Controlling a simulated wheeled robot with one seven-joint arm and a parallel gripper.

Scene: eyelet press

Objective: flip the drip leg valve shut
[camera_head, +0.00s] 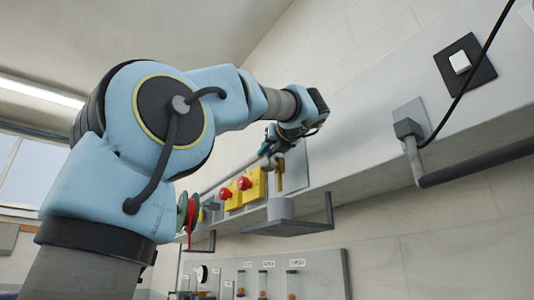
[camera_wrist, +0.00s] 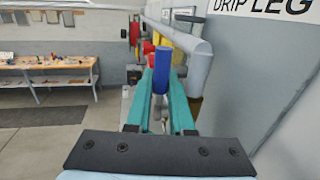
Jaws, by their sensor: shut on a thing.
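The drip leg valve's blue lever (camera_wrist: 161,68) stands between the two teal fingers of my gripper (camera_wrist: 162,82) in the wrist view. The gripper is shut on it. A grey pipe (camera_wrist: 197,70) runs close to the right finger, with a brownish fitting (camera_wrist: 195,104) below it. A "DRIP LEG" sign (camera_wrist: 262,6) is on the wall at upper right. In the head view my gripper (camera_head: 268,150) is at the wall panel, just above a yellow-brass fitting (camera_head: 280,176). The lever cannot be made out there, and the valve body is mostly hidden.
Yellow boxes with red buttons (camera_head: 251,186) sit left of the gripper, and a grey bracket shelf (camera_head: 288,228) juts out below. A dark cable (camera_head: 470,82) hangs at right. A workbench (camera_wrist: 48,64) stands far off across open floor.

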